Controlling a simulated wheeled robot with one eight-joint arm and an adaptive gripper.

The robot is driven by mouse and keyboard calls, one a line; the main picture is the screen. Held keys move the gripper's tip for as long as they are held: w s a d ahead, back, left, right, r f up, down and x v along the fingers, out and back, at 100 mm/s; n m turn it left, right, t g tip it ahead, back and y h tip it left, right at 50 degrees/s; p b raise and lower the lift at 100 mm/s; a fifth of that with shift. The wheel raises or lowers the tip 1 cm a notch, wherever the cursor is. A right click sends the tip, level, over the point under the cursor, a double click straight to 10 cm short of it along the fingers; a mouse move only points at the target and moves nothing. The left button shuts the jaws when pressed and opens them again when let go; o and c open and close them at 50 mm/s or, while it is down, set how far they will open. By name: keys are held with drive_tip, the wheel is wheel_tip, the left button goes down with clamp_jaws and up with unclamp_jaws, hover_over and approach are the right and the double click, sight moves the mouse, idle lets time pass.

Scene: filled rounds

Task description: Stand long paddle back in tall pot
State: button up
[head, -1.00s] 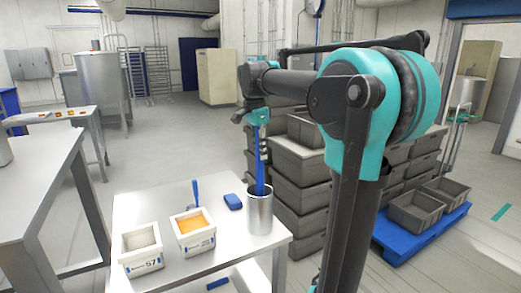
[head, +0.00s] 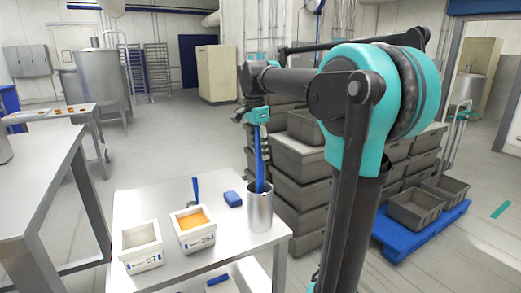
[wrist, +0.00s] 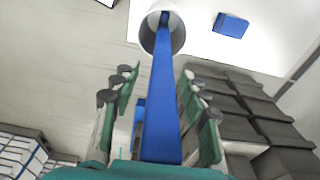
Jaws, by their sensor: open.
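The long blue paddle (head: 259,170) stands in the tall pot (head: 260,213), a steel-grey cylinder at the right end of the small table. Its lower end is inside the pot and hidden by the wall. My gripper (head: 263,138) is above the pot, around the upper part of the paddle. In the wrist view the paddle (wrist: 164,95) runs between the open fingers of my gripper (wrist: 160,88) down into the mouth of the pot (wrist: 178,37). Gaps show between the paddle and both fingers.
A blue block (head: 233,198) lies on the table (head: 185,265) left of the pot. Further left stand a white tub with orange contents (head: 193,218) and a pale-filled tub (head: 140,240). Grey crates (head: 300,200) are stacked right behind the pot. A blue pallet (head: 422,238) is on the floor.

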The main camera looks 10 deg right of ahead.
drive_tip(key=r, duration=0.4)
drive_tip(key=a+r, duration=0.1)
drive_tip(key=r, duration=0.7)
drive_tip(key=shift+s+a, duration=0.2)
drive_tip(key=shift+s, duration=0.05)
drive_tip(key=shift+a, duration=0.1)
